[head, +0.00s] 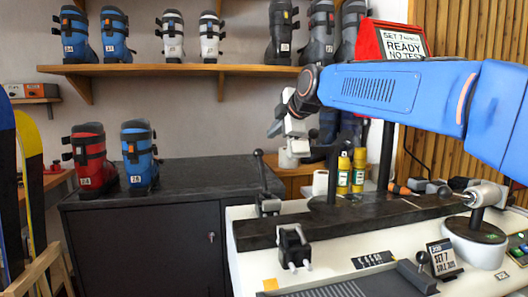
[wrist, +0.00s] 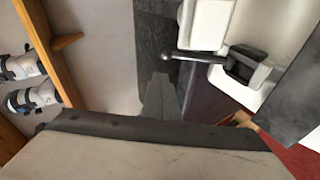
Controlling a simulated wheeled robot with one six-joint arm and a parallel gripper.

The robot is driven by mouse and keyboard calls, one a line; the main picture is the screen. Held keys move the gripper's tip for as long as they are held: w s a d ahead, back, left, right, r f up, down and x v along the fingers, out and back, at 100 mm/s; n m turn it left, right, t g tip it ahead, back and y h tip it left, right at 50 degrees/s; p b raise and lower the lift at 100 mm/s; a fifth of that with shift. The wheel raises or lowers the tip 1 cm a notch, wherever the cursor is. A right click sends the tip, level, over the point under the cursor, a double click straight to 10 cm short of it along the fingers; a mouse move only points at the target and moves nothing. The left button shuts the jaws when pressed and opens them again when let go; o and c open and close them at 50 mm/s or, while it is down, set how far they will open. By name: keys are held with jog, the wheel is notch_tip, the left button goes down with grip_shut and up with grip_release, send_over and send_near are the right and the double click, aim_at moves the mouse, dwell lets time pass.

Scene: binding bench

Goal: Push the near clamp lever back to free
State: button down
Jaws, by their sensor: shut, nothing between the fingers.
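A black clamp (head: 268,206) stands at the left end of the bench. Its thin lever (head: 262,171) with a ball knob stands nearly upright, leaning slightly left. In the wrist view the lever (wrist: 192,57) runs from its knob to the dark clamp block (wrist: 246,65). A second dark block with a ball-knobbed handle (head: 422,260) sits at the bench front. My gripper (head: 275,129) is above the lever in the head view, apart from it. In the wrist view my gripper (wrist: 160,84) is shut and empty, its tips below and left of the lever.
A long dark bar (head: 350,222) crosses the white bench, with a black two-pin block (head: 293,247) in front. A dark cabinet (head: 150,240) carries red and blue boots. Two yellow-labelled bottles (head: 343,173) stand behind the bar. A boot shelf (head: 180,69) is behind.

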aim_at(262, 153)
notch_tip(262, 153, down, 2)
jog(key=s+d+n+t, duration=0.1)
jog(key=s+d, duration=0.1)
jog(key=s, duration=0.1)
jog(key=x, duration=1.4)
jog(key=shift+w+d, duration=0.1)
jog(key=shift+w, duration=0.05)
jog(key=shift+w+f, duration=0.25)
jog(key=shift+w, duration=0.25)
jog(key=shift+w+a+f+g, duration=0.2)
jog(key=shift+w+a+g, duration=0.15)
jog(key=shift+w, duration=0.15)
jog(key=shift+w+f+g+h, duration=0.25)
jog(key=shift+w+g+h, duration=0.05)
jog(key=shift+g, duration=0.25)
